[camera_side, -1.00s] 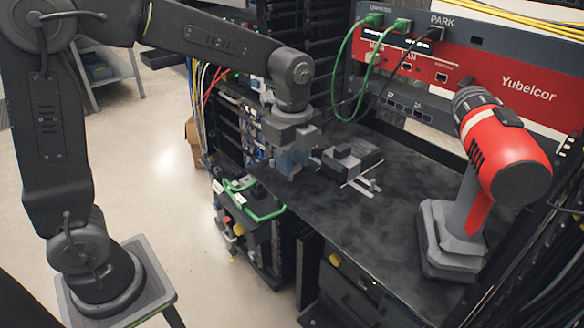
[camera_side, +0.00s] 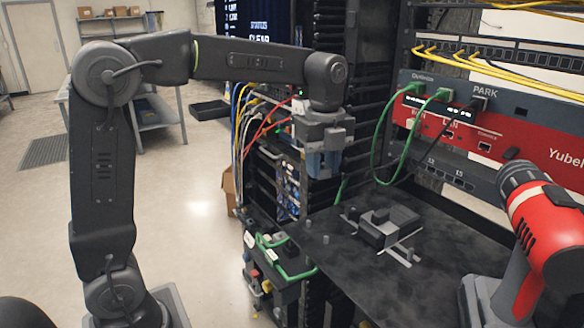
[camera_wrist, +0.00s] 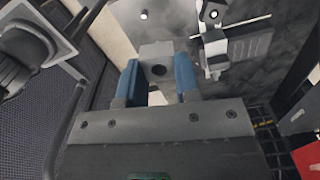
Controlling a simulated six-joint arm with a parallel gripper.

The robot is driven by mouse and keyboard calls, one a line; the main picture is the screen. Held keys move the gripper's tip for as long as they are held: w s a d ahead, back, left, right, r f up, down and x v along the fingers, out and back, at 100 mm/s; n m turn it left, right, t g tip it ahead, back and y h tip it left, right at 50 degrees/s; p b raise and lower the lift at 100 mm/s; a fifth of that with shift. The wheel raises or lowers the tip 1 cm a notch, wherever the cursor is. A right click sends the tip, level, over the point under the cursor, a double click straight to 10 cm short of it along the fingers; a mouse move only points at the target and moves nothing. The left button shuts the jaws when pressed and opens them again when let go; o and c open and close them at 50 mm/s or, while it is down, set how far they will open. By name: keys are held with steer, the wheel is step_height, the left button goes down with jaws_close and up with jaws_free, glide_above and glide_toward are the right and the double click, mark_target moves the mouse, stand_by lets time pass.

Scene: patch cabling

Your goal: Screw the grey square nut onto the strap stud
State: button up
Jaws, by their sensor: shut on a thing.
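The grey square nut (camera_wrist: 158,62), a block with a round hole in its face, sits between the two blue fingers of my gripper (camera_wrist: 157,78) in the wrist view. The fingers are shut on its sides. In the side view my gripper (camera_side: 322,168) hangs above the left part of the black shelf, clear of it; the nut cannot be made out there. Small upright grey pegs (camera_side: 326,240) stand on the shelf below. A bright round tip (camera_wrist: 143,14) shows beyond the nut in the wrist view, apart from it. I cannot tell which peg is the strap stud.
A grey block with thin flat strips (camera_side: 388,228) lies on the black shelf (camera_side: 385,285), right of my gripper. A red drill (camera_side: 540,240) stands at the shelf's right. Green cables (camera_side: 383,135) hang from the rack panel behind. Coloured cables crowd the left rack.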

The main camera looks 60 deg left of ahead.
steer(key=w+d+m, duration=0.2)
steer(key=w+d, duration=0.3)
steer(key=d, duration=0.3)
steer(key=m, duration=0.2)
glide_above(410, 261)
step_height(410, 261, down, 2)
steer(key=shift+f, duration=0.1)
steer(key=shift+f, duration=2.9)
steer(key=shift+f, duration=1.3)
steer(key=o, duration=1)
steer(key=shift+c, duration=0.2)
